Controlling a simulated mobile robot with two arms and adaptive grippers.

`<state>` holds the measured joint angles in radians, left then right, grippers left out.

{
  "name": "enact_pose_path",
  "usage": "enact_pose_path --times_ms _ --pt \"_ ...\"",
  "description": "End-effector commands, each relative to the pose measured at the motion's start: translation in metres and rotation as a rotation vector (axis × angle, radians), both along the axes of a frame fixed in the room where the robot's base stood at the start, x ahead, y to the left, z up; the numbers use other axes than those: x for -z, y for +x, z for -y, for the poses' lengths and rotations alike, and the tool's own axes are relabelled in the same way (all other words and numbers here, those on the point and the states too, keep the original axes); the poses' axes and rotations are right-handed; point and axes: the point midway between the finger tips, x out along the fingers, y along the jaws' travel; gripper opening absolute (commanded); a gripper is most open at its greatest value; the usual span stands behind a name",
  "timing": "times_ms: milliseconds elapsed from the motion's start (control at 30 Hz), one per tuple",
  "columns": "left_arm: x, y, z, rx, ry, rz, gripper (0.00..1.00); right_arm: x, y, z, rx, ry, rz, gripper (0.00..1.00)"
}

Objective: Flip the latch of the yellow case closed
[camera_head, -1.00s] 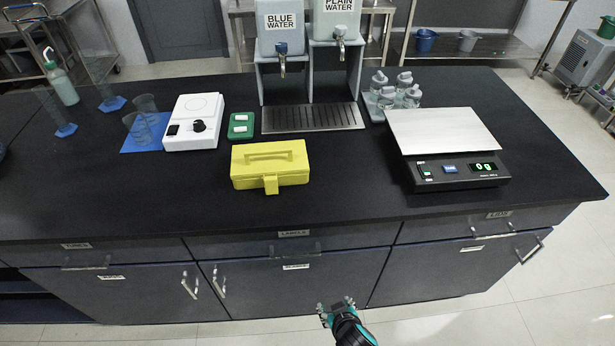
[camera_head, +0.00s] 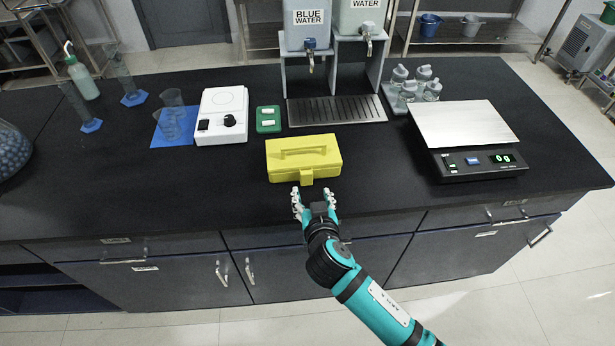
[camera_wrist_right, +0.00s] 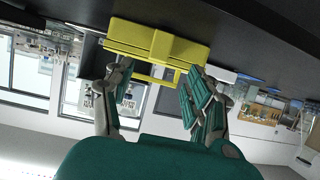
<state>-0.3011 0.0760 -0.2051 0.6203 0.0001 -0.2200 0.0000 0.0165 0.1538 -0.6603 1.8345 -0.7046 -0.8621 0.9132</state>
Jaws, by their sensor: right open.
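The yellow case (camera_head: 303,157) sits on the black bench top with its lid down and a handle on top. Its latch (camera_head: 306,177) is a yellow tab at the middle of the front side, sticking out toward me. My right gripper (camera_head: 314,197) is open and empty just in front of the latch, near the bench's front edge. In the right wrist view the case (camera_wrist_right: 157,42) lies ahead of the two spread fingers (camera_wrist_right: 160,95), with the latch frame between them. I cannot tell whether the fingers touch it. My left gripper is out of view.
Water dispensers (camera_head: 307,30) with a drip tray (camera_head: 337,110) stand behind the case. Bench top on both sides of the case is clear.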

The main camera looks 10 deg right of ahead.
Motion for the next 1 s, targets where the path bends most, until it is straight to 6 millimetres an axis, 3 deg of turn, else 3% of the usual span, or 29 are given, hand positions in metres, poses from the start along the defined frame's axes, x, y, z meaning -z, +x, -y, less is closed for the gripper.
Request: enact_pose_path --times_ms 200,400,867,1000 --pt "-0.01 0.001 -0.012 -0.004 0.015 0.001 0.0 0.015 0.043 -0.002 0.0 -0.003 0.001 0.56" --pt "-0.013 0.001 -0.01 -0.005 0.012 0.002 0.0 0.027 0.067 -0.003 -0.001 -0.002 0.001 0.56" --pt "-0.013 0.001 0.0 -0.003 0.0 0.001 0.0 0.032 0.077 -0.003 0.0 0.0 0.0 0.56" --pt "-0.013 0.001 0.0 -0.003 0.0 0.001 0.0 0.032 0.077 -0.003 0.0 0.0 0.0 0.39"
